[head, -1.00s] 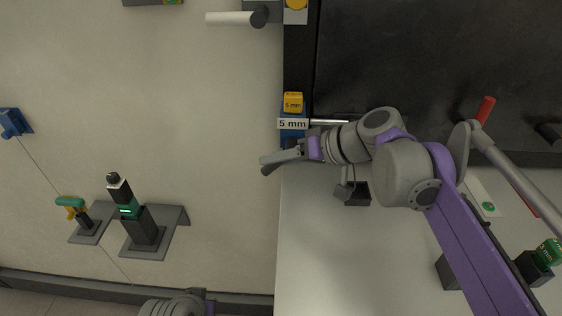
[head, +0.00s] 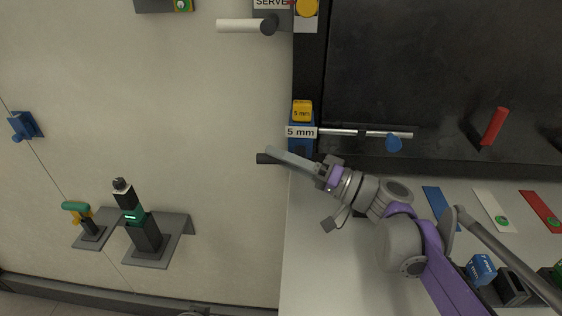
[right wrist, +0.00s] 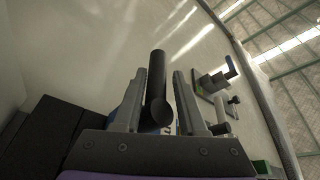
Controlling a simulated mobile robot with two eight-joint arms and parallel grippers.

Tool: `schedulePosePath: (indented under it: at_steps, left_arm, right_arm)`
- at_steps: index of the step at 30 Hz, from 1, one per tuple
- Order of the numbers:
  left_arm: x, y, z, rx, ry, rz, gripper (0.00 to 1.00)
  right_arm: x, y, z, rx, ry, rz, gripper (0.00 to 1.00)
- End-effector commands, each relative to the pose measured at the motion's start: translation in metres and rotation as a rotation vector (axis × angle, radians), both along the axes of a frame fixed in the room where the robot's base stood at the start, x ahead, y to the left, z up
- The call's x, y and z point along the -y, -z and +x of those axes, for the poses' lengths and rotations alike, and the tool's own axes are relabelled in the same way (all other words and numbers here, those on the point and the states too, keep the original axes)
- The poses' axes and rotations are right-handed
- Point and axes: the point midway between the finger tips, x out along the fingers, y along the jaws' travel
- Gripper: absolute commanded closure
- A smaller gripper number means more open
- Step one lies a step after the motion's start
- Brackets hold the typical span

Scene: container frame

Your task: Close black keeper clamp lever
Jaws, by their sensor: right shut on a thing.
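The black keeper clamp lever (head: 264,158) shows as a short dark bar end sticking out left of my right gripper (head: 275,153), below the "5 mm" label. In the right wrist view the lever (right wrist: 157,95) is a black rounded bar lying between the two fingers of the right gripper (right wrist: 160,75). The right gripper is shut on it. The lever's base and pivot are hidden behind the fingers and wrist. My left gripper is not in view.
A yellow block (head: 302,110) sits above the "5 mm" label (head: 300,132). A metal rod (head: 350,132) with a blue knob (head: 394,143) runs right, just above my right arm. The wall between is clear.

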Motion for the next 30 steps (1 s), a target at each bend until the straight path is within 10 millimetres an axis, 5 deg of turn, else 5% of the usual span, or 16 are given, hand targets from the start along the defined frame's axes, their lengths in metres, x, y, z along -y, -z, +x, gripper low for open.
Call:
schedulePosePath:
  at_steps: [20,21,23,30]
  left_arm:
    - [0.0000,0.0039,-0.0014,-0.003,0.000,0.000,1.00]
    - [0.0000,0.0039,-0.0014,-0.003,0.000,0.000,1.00]
    - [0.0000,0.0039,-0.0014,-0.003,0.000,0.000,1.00]
    - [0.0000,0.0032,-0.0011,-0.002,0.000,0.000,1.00]
  right_arm:
    - [-0.0006,0.0044,-0.0006,-0.001,0.001,0.048,1.00]
    - [-0.0007,0.0045,-0.0005,-0.001,0.000,0.048,0.55]
    - [-0.0006,0.0040,-0.0006,-0.001,0.001,0.048,0.44]
    - [-0.0007,0.0016,-0.0005,0.000,0.000,0.052,0.43]
